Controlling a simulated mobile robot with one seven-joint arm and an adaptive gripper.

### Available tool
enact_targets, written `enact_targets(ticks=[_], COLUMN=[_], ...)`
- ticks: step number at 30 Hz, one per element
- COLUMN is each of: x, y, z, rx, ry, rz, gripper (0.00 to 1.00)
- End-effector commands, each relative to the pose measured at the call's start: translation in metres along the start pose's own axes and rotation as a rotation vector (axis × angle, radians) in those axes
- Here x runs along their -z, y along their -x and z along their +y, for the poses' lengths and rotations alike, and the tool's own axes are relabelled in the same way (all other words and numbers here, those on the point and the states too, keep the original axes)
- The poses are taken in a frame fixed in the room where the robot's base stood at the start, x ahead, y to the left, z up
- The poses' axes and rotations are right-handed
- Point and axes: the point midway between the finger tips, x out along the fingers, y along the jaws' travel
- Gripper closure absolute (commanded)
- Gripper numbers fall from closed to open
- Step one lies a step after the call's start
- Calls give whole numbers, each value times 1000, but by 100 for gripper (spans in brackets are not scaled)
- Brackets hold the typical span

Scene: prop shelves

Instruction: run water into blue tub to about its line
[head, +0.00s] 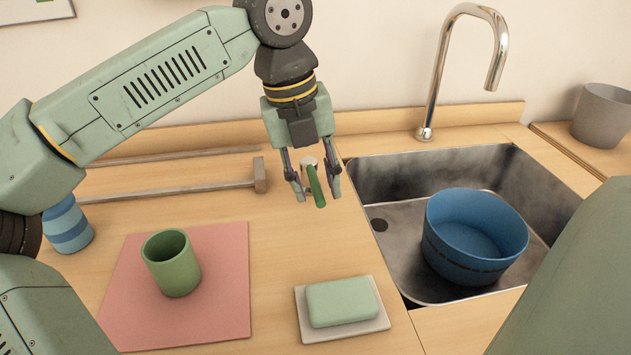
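The blue tub (445,247) stands upright in the steel sink (385,262), with a dark line around its lower outside wall. Its inside looks plain blue, and I see no clear water surface. The chrome tap (437,85) arches over the sink from behind, and no stream shows at its spout. A green lever (317,187) on a short metal post stands on the counter left of the sink. My gripper (317,194) points down with its fingers apart, one on each side of the lever. I see no clear contact.
A green soap bar (342,302) lies on a pale dish (313,331) in front. A green cup (171,266) stands on a pink mat (225,317). A striped blue cup (68,228) stands at left, a wooden-handled tool (180,190) lies behind, and a grey pot (601,115) stands at right.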

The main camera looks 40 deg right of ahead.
Motion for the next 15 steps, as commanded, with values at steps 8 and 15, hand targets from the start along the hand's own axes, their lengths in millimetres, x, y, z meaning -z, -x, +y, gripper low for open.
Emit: enact_targets(ticks=[8,15], x=[0,0], y=[-9,-9], z=[0,0], rx=[0,0], ry=[-1,-1], rz=[0,0], gripper=[67,74])
